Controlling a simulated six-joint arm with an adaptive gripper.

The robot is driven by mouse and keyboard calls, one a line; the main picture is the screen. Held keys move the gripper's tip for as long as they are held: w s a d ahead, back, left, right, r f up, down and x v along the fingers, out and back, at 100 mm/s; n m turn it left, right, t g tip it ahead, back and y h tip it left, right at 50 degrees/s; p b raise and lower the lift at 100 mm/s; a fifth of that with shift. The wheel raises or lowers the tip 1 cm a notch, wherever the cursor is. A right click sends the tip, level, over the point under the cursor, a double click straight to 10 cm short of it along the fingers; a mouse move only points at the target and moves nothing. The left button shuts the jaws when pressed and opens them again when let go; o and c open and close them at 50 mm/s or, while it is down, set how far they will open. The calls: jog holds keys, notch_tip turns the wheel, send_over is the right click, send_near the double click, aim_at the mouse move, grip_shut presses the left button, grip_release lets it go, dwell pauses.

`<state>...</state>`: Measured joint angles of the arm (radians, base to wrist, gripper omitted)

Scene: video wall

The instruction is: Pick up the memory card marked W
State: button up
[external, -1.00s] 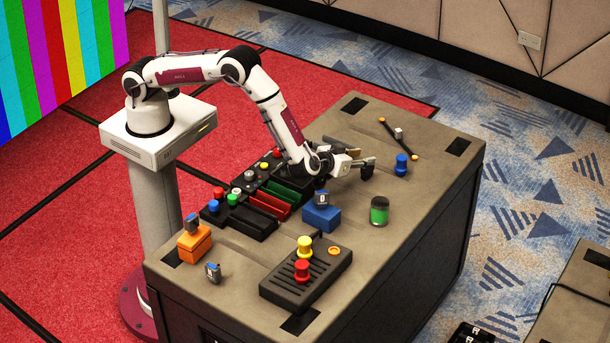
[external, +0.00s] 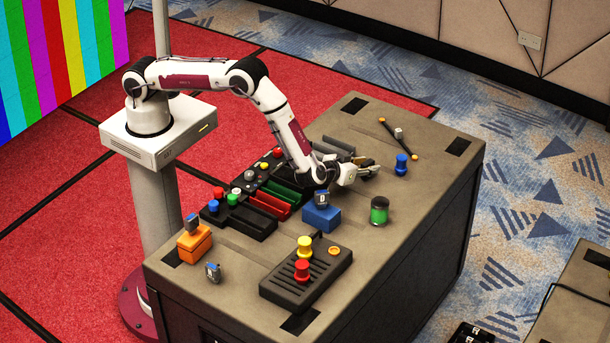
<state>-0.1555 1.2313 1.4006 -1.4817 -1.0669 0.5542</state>
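Three small dark grey cards show. One card (external: 192,222) stands on an orange block (external: 195,245), one card (external: 321,198) on a blue block (external: 321,219), and one card (external: 213,272) directly on the table at the front left. My gripper (external: 368,167) is low over the table, to the right of and behind the blue block, apart from all three cards. Its fingers point right. I cannot tell how far apart they are, and no card shows in them.
A green jar (external: 379,211) and a blue knob-like piece (external: 402,163) stand near my gripper. A black slotted tray (external: 247,220) lies left of the blue block. A dark panel (external: 306,278) with red and yellow knobs is in front. The table's (external: 425,195) right side is mostly clear.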

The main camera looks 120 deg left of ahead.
aim_at(366, 163)
dwell(0.4)
grip_shut()
jog(key=shift+r, duration=0.2)
jog(key=shift+r, duration=4.85)
